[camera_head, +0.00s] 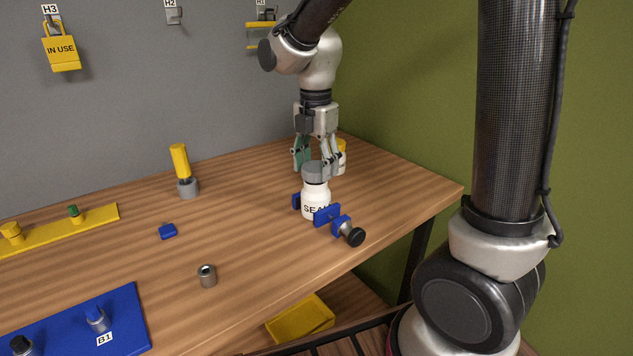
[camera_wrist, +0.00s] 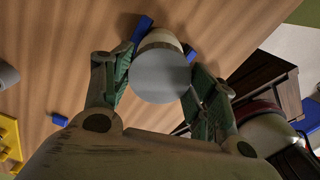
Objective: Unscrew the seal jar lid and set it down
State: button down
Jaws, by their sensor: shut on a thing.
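The seal jar (camera_head: 313,201) is a white jar with black lettering, standing upright between the blue jaws of a small vise (camera_head: 326,215) with a black knob. Its grey lid (camera_head: 314,172) is on top of the jar. In the wrist view the round grey lid (camera_wrist: 160,75) lies between the fingers. My gripper (camera_head: 317,168) comes straight down from above, its fingers on either side of the lid and shut on it. In the wrist view my gripper (camera_wrist: 158,84) has one green pad on each side of the lid. The jar's lower part is partly hidden by the vise.
A yellow-topped container (camera_head: 341,155) stands close behind my gripper. A yellow-handled tool in a grey holder (camera_head: 187,187), a blue block (camera_head: 167,231) and a grey cylinder (camera_head: 207,276) stand to the left. A blue board (camera_head: 130,314) lies front left. Table is clear between them.

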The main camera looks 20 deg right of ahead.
jog(key=shift+r, duration=1.4)
jog(key=shift+f, duration=0.1)
